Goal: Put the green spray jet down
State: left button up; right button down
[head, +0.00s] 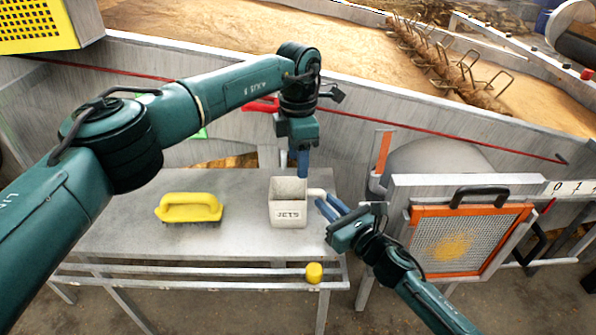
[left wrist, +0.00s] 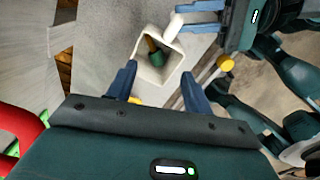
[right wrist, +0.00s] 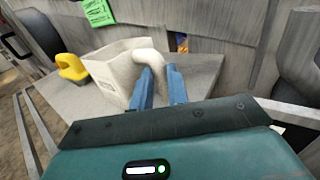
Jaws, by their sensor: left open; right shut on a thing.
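The white cup marked JETS (head: 288,212) stands on the grey bench. In the left wrist view a small green piece with a brown part, apparently the green spray jet (left wrist: 157,58), lies inside the cup (left wrist: 139,72). The cup walls hide it in the head view. My left gripper (head: 303,168) is open and empty, above the cup with its fingers pointing down. My right gripper (head: 328,207) is shut on the cup's white handle (right wrist: 150,54), at the cup's right side.
A yellow-handled brush (head: 189,207) lies on the bench (head: 130,225) left of the cup. A yellow knob (head: 314,273) is at the bench's front rail. An orange-framed mesh screen (head: 468,240) stands at the right. The trough wall (head: 400,130) runs behind the bench.

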pick_arm(q)
notch_tip(320, 180, up, 8)
dwell(0.5)
pick_arm(e)
jog(key=c, duration=1.3)
grip_release()
pick_arm(q)
jog(key=shift+f, duration=0.1)
